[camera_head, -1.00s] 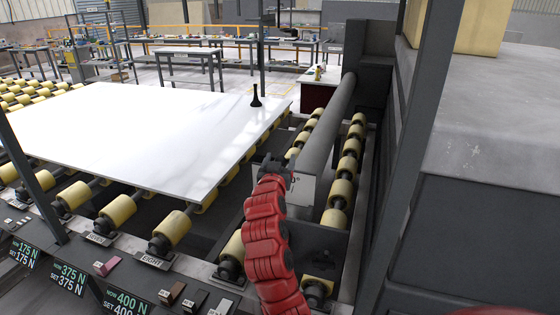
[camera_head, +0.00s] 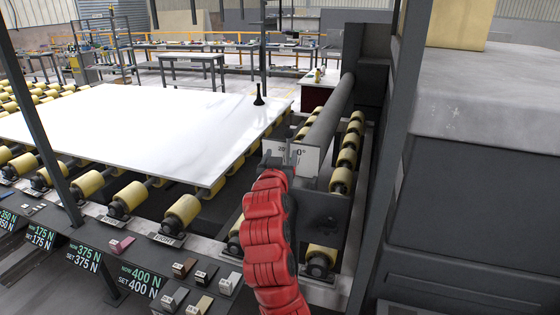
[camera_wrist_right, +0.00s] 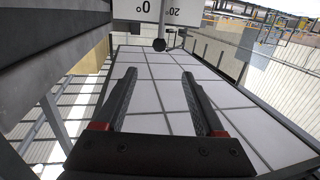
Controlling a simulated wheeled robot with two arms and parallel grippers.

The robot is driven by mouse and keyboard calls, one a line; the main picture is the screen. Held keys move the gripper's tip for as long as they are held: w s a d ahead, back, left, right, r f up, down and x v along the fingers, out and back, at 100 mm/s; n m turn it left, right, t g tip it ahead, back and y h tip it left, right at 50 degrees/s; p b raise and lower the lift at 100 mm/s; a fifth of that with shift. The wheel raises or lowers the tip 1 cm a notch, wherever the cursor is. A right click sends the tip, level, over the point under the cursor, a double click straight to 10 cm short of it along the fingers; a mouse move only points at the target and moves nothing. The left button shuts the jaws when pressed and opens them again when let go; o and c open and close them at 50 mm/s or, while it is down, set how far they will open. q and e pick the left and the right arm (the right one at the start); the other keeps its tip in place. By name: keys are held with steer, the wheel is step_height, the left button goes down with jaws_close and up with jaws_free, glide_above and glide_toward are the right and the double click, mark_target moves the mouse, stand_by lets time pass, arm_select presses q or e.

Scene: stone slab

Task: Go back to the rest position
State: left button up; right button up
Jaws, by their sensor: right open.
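My right gripper (camera_head: 278,160) is at the end of the red arm, in front of a white angle plate (camera_head: 306,158) in the head view. In the right wrist view my right gripper (camera_wrist_right: 163,95) has its two dark fingers apart with nothing between them. The angle plate (camera_wrist_right: 160,10) is at the top of that view, with a dark round knob (camera_wrist_right: 159,45) below it. My left gripper is not in view.
A white slab (camera_head: 140,125) lies on yellow rollers (camera_head: 182,209), with a small black object (camera_head: 259,95) standing on it. A row of force displays and switches (camera_head: 140,278) runs along the front. A dark post and large machine housing (camera_head: 480,190) stand at right.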

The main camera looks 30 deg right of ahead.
steer(key=shift+s, duration=0.1)
stand_by(0.4)
steer(key=shift+a, duration=0.1)
